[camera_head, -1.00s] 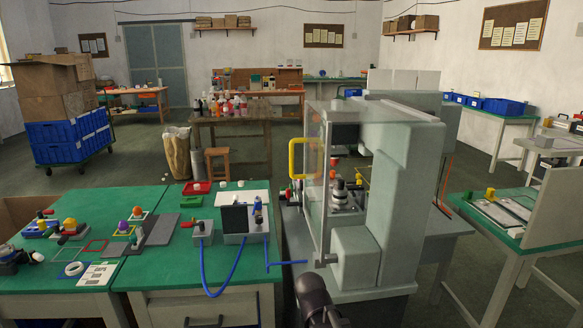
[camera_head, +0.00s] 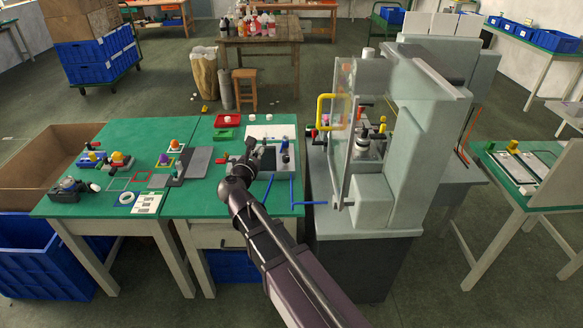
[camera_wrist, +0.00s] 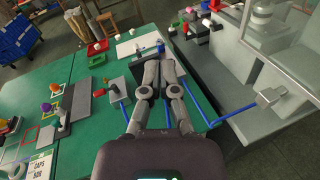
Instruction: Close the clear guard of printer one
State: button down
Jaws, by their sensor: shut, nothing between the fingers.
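Printer one is the pale grey machine (camera_head: 415,150) right of the green table in the head view. Its clear guard (camera_head: 343,110) stands upright at the printer's left side, with a yellow handle (camera_head: 321,112) sticking out to the left. Printer parts (camera_head: 363,140) show through and beside the panel; how far the guard stands open is unclear. In the wrist view, the clear panel (camera_wrist: 287,38) is at the upper right and its handle is not seen. My gripper (camera_head: 249,146) is over the green table, left of the guard and apart from it. Its fingers (camera_wrist: 158,62) are together and empty.
Small parts and trays cover the green table (camera_head: 228,190). A wooden stool (camera_head: 245,88) stands behind. A second bench (camera_head: 530,200) is at the right.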

jog(key=a+r+n, duration=0.1)
jog(key=a+r+n+t+y, duration=0.1)
jog(key=a, duration=0.1)
jog(key=shift+a+r+n, duration=0.1)
jog(key=shift+r+n, duration=0.1)
jog(key=shift+n, duration=0.1)
jog(key=shift+a, duration=0.1)
